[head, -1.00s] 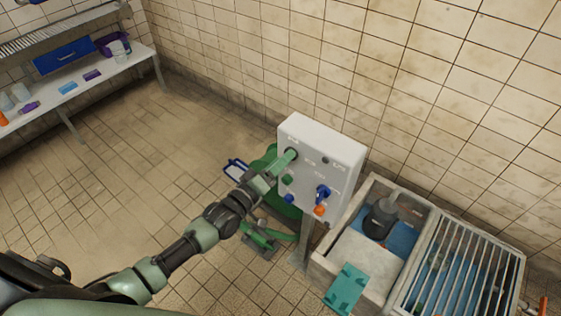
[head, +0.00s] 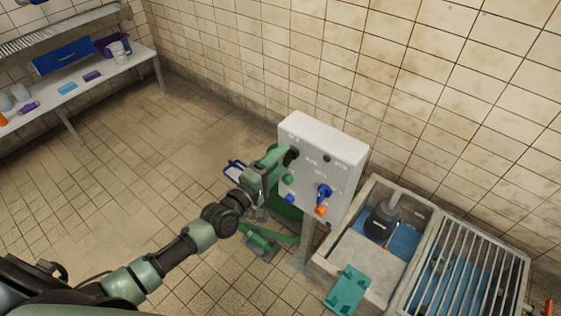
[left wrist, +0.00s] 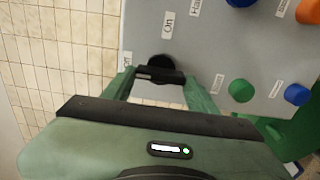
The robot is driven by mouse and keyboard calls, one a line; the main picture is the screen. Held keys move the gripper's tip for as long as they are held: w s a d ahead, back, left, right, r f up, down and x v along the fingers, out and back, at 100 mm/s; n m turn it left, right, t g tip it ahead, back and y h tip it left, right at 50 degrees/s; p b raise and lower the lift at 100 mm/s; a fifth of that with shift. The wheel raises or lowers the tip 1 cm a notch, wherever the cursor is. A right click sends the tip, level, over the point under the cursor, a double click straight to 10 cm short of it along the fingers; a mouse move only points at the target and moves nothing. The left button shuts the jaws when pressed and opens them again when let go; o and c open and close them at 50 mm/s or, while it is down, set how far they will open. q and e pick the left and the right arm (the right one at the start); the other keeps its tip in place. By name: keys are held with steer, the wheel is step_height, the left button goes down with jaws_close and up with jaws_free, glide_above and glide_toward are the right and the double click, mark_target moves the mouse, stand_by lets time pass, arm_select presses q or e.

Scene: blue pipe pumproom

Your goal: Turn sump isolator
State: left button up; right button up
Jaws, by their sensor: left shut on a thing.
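A pale grey control panel (head: 340,150) stands on a post in front of the tiled wall. At its upper left is a black rotary isolator (head: 293,154), partly covered by my gripper. My left gripper (head: 282,157) reaches the panel from the left and is shut on this handle. I cannot read which label names the sump. My right gripper is out of view.
A concrete sump (head: 363,256) with a grate (head: 460,270) stands right. Floor on the left is clear.

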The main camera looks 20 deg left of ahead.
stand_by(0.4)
arm_select(q)
steer(key=o, duration=1.4)
steer(key=shift+c, duration=0.2)
steer(key=shift+s, duration=0.1)
steer(key=v, duration=0.7)
steer(key=shift+s+a+b, duration=0.15)
steer(key=shift+s+b, duration=0.15)
steer(key=shift+s, duration=0.05)
